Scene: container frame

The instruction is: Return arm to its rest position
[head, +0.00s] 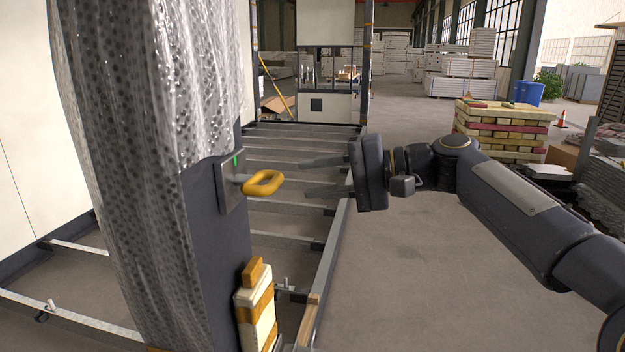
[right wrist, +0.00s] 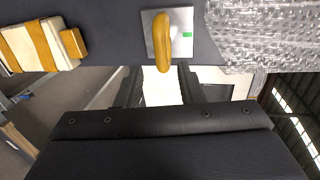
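My right gripper (head: 305,176) reaches in from the right at the middle of the head view. Its two fingers are spread apart with nothing between them, pointing left toward a yellow handle (head: 263,183). My left gripper is in neither view.
Bubble wrap (head: 150,90) covers the post at left. A yellow-and-white block (head: 256,312) is low on the post. Metal frame bars (head: 285,205) run along the floor. A stack of coloured beams (head: 503,130) and a blue bin (head: 529,92) stand at right. Floor before the arm is clear.

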